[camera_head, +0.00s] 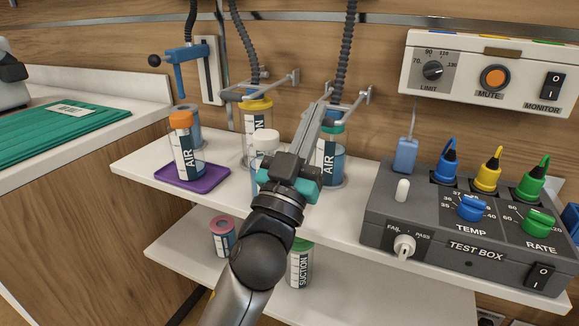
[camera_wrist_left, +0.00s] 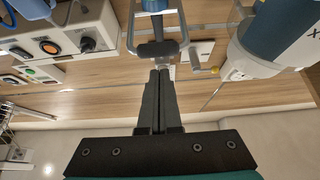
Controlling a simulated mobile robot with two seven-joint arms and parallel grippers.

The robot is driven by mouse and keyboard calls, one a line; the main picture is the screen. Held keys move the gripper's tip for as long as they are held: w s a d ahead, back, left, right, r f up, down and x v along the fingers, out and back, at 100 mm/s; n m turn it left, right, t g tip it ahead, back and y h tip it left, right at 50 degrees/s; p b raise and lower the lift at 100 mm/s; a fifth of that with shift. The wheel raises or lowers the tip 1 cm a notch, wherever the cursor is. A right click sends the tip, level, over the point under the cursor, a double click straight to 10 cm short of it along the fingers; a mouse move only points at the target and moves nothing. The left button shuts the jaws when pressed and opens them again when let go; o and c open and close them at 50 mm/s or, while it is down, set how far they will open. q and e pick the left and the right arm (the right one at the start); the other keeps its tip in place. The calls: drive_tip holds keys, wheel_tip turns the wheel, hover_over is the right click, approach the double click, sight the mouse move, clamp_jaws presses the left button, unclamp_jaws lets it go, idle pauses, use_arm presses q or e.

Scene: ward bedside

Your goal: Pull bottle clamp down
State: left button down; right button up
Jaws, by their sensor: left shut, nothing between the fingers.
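Two metal bottle clamps stick out from the wall rail in the head view. The left clamp (camera_head: 265,86) is above a yellow-topped bottle (camera_head: 257,130). The right clamp (camera_head: 352,100) is above a green-topped AIR bottle (camera_head: 330,155). My left gripper (camera_head: 322,100) is shut and empty, its fingertips at the right clamp in the picture. In the left wrist view the shut fingers (camera_wrist_left: 160,78) point at a metal bracket with a dark grip bar (camera_wrist_left: 158,49). Whether they touch it I cannot tell. My right gripper is out of view.
A white-capped bottle (camera_head: 265,145) stands close to my left gripper. An orange-capped AIR bottle (camera_head: 185,148) stands on a purple mat (camera_head: 212,180). A blue holder (camera_head: 188,55) hangs at left. The grey test box (camera_head: 385,205) and wall monitor (camera_head: 470,70) are at right.

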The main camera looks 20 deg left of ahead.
use_arm(q)
drive_tip(key=v, duration=0.9)
drive_tip(key=shift+s, duration=0.25)
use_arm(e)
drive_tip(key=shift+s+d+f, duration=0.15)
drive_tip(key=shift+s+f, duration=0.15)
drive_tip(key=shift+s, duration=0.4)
